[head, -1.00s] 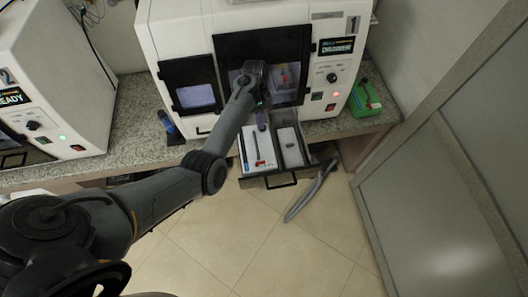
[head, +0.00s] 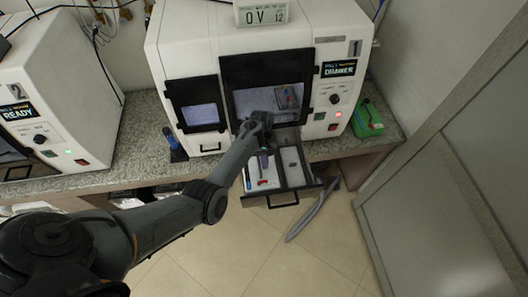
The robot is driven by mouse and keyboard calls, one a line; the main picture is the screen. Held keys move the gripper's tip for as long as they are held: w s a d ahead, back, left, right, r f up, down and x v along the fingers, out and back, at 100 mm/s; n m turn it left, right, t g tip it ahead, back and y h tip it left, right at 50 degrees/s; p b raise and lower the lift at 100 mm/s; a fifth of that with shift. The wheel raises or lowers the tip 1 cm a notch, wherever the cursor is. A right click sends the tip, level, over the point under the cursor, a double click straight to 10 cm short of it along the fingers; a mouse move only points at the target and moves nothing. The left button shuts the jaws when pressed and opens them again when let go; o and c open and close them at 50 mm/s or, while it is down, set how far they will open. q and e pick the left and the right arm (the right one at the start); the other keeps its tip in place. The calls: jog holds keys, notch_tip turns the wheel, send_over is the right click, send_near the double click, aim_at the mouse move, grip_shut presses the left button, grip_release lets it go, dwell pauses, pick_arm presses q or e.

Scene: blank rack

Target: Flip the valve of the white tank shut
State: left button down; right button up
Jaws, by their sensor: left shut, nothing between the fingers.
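I cannot make out a white tank or a valve in the head view. The nearest white body is a boxy machine marked 1 (head: 190,45), with dark-framed windows and a lit display reading DRAWER. My left gripper (head: 263,160) is shut and empty, just over the open drawer (head: 282,199) at the machine's lower front. My own wrist hides part of the gripper and of the machine front. The drawer has light compartments with small items in them, one of them red. My right gripper is not in view.
A second white machine (head: 85,85), marked 2 and reading READY, stands at the left. A green box (head: 367,118) sits right of machine 1, and a blue-topped item (head: 171,140) left of it. A grey curved piece (head: 313,208) hangs or lies near the drawer. A partition (head: 445,185) bounds the right.

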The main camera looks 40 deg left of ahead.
aim_at(262, 182)
pick_arm(q)
jog(key=shift+s+d+r+p, duration=0.2)
jog(key=shift+s+d+p, duration=0.55)
jog(key=shift+d, duration=0.25)
jog(key=shift+s+d+f, duration=0.1)
jog(key=shift+s+d, duration=0.35)
jog(key=shift+d, duration=0.1)
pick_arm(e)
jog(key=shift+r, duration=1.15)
